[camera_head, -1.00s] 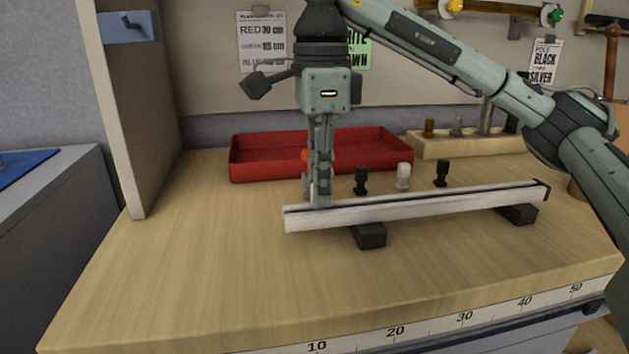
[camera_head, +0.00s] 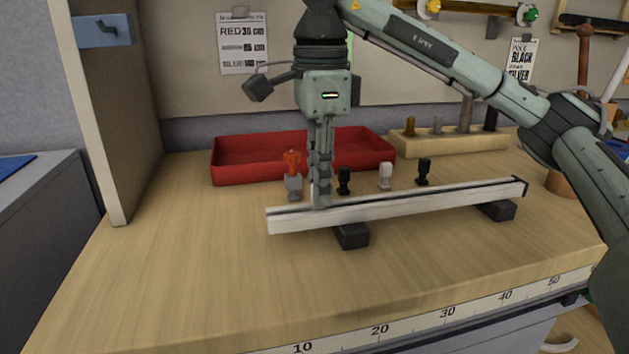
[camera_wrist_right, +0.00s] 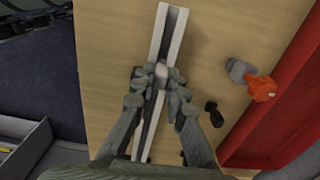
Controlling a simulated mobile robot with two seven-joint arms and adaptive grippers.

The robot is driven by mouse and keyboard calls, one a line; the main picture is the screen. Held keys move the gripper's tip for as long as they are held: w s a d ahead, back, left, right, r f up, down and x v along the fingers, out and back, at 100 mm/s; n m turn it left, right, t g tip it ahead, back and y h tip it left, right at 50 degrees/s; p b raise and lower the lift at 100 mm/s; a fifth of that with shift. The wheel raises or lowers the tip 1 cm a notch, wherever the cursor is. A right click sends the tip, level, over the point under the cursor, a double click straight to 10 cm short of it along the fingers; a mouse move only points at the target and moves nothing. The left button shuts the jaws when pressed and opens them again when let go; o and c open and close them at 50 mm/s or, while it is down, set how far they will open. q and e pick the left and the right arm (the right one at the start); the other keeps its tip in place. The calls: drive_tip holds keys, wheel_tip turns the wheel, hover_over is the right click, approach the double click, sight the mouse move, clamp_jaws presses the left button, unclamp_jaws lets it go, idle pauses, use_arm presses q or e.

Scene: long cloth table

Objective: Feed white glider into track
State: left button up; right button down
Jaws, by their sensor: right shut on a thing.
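The track (camera_head: 420,207) is a long pale rail with a dark slot along its top, lying across the table on black blocks. My right gripper (camera_head: 320,203) points straight down at the track, a short way in from its left end. In the right wrist view its fingertips (camera_wrist_right: 161,78) are shut on a small pale piece, the white glider (camera_wrist_right: 161,71), over the slot. The fingers hide most of it, and how deep it sits cannot be told. Another white glider (camera_head: 386,176) stands behind the track. My left gripper is not in view.
Black gliders (camera_head: 344,181) and (camera_head: 424,171) and an orange-and-grey piece (camera_head: 292,164) stand behind the track. A red tray (camera_head: 230,178) and a wooden block with pegs (camera_head: 450,144) are further back. The table (camera_head: 190,270) is clear in front.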

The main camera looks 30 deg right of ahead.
drive_tip(key=shift+s+d+p, duration=0.15)
drive_tip(key=shift+s+d, duration=0.1)
drive_tip(key=shift+d, duration=0.55)
drive_tip(key=shift+s+d+p, duration=0.15)
drive_tip(key=shift+s+d, duration=0.1)
drive_tip(key=shift+d, duration=0.55)
drive_tip(key=c, duration=1.5)
unclamp_jaws()
drive_tip(key=shift+o, duration=0.2)
wheel_tip(320, 180, up, 12)
